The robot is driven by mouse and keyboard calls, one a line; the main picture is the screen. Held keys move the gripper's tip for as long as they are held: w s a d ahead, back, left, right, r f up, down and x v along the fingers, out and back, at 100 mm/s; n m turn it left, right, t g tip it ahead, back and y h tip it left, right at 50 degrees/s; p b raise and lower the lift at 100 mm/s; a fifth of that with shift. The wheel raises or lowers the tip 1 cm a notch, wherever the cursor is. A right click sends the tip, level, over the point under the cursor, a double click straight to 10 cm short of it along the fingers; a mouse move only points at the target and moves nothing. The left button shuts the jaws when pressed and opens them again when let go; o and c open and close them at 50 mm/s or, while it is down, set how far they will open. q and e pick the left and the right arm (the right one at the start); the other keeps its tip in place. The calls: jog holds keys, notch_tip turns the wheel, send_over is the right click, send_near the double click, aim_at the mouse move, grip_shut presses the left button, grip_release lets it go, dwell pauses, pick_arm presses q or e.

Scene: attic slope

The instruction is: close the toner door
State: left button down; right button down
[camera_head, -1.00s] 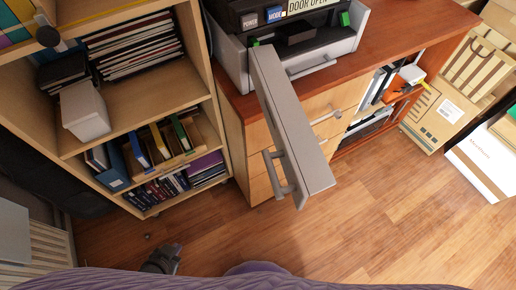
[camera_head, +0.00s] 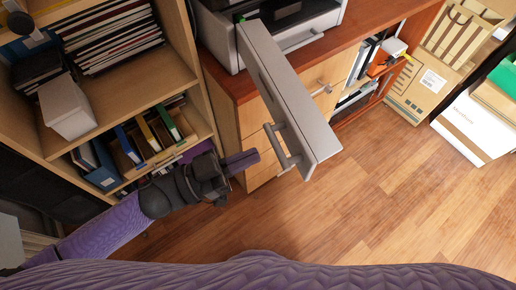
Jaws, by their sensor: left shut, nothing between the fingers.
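The toner door (camera_head: 290,95) is a long grey panel hinged at the left of the printer (camera_head: 318,20). It stands open, sticking out past the cabinet front toward me. A grey bar handle (camera_head: 283,148) is on its left face near the free end. My left gripper (camera_head: 250,157) is shut and empty, just left of the handle and apart from it in the picture. The printer's toner opening shows only in part at the top edge. My right gripper is not in view.
A wooden shelf unit (camera_head: 112,122) with books and binders stands close on the left, beside my left arm. The printer rests on a wooden cabinet (camera_head: 222,72) with drawers. Boxes (camera_head: 425,85) stand at the right. The floor (camera_head: 370,200) in front is clear.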

pick_arm(q)
jog(key=shift+x, duration=1.15)
jog(key=shift+d, duration=0.1)
